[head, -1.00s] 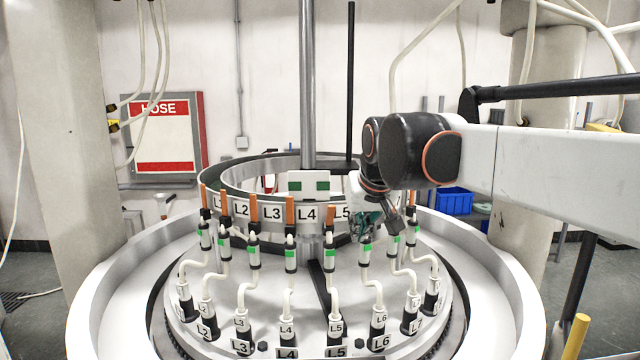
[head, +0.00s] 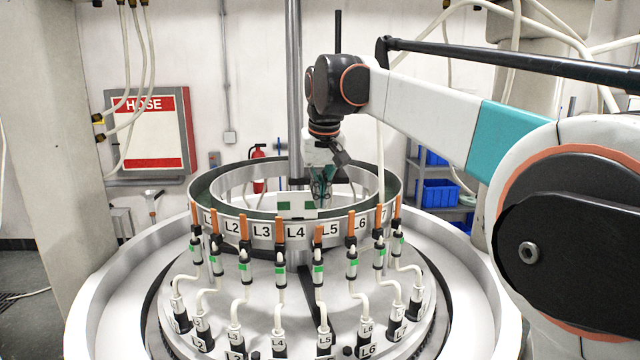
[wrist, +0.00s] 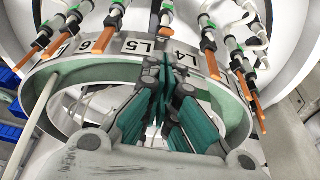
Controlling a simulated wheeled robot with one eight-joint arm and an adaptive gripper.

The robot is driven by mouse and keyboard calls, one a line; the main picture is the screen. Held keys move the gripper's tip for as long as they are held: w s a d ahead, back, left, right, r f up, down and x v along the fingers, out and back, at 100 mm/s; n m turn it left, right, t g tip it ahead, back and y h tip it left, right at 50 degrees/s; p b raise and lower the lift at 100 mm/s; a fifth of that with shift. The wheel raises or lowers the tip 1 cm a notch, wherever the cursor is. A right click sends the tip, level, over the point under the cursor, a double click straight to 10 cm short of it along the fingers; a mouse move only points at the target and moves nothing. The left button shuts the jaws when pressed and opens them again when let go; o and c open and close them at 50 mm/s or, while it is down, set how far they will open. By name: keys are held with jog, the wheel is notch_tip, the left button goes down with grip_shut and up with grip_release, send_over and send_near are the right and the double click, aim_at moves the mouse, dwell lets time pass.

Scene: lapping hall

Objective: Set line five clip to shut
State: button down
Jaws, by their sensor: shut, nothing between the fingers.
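The line five clip (head: 319,256) stands below and slightly left of the L5 plate (head: 330,229) on the ring's front. It has a white-and-black body with a green band and an orange lever (head: 318,232). This lever looks shorter and lower than those beside it; in the wrist view the lever (wrist: 165,20) shows beyond the ring, apart from the rim. I cannot tell for certain whether the clip is open or shut. My gripper (head: 321,203) is shut and empty, above and behind the ring's front wall. Its teal fingers (wrist: 163,75) point towards the L5 and L4 plates in the wrist view.
Several similar clips with upright orange levers flank it, including the line four clip (head: 280,262) and line six clip (head: 352,258). The labelled ring (head: 262,229) stands between my gripper and the clips. A metal column (head: 294,90) rises close to my gripper's left.

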send_over(319, 237)
jog(key=w, duration=0.1)
jog(key=x, duration=0.2)
jog(key=s+x, duration=0.1)
jog(key=x, duration=0.2)
jog(key=shift+s+d+f, duration=0.1)
jog(key=shift+f, duration=0.25)
jog(key=shift+d, duration=0.1)
